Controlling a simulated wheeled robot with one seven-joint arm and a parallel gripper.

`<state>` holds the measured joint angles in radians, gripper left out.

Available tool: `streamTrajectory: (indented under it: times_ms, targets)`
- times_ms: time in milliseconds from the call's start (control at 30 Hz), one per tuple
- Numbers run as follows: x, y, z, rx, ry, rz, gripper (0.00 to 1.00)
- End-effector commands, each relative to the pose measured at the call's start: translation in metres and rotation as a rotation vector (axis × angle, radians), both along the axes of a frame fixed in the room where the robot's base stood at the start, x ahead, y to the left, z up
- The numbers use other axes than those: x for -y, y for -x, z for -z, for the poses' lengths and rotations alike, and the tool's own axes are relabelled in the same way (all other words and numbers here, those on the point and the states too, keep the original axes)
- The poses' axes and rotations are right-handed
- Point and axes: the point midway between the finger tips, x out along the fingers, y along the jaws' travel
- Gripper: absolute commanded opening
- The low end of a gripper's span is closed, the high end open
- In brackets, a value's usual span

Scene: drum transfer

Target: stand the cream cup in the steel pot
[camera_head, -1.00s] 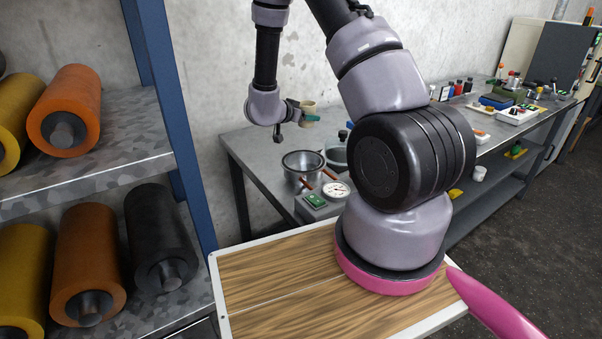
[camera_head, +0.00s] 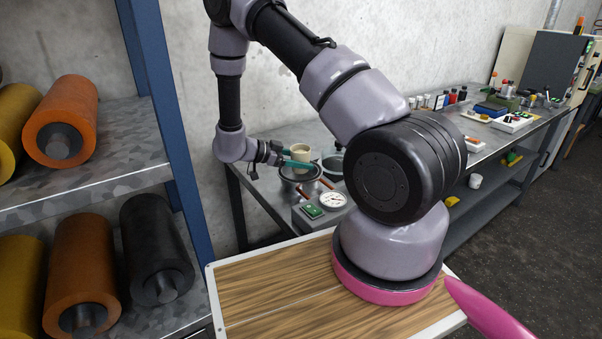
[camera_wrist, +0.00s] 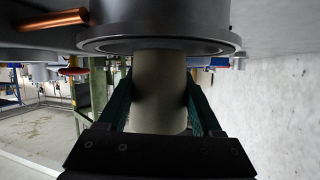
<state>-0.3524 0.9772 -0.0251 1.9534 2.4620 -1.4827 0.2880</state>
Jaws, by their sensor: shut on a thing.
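The cream cup (camera_head: 302,153) is upright over the steel pot (camera_head: 300,174) in the head view. My gripper (camera_head: 296,163), with teal fingers, comes from the left and is shut on it. In the wrist view, which looks upside down, the cup (camera_wrist: 160,92) sits between the two fingers (camera_wrist: 160,105). The pot's rim (camera_wrist: 160,46) crosses the cup's lower end there and hides its base. I cannot tell whether the base touches the pot's floor.
A second round grey vessel (camera_head: 334,161) stands right behind the pot. A box with a dial (camera_head: 332,200) and a green panel stands in front. The bench (camera_head: 270,205) holds several small items farther right. A shelf with rollers (camera_head: 80,190) is at the left.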

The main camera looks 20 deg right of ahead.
Motion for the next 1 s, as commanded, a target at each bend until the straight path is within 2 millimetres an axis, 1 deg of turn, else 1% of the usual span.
streamTrajectory:
  times_ms: [67,200,300,667,700,733,1000]
  targets:
    - [0.000,0.000,0.007,-0.001,0.000,0.000,0.02]
    - [0.000,0.001,0.029,-0.003,0.000,0.000,0.02]
    - [0.000,0.000,0.040,-0.002,0.000,-0.001,0.02]
    - [0.000,0.000,0.044,-0.001,0.000,-0.001,0.02]
    - [0.000,0.000,0.044,0.000,-0.001,-0.001,0.78]
    - [0.000,0.000,0.043,0.000,-0.001,-0.001,0.79]
    - [0.000,0.000,0.043,0.000,-0.002,0.000,0.79]
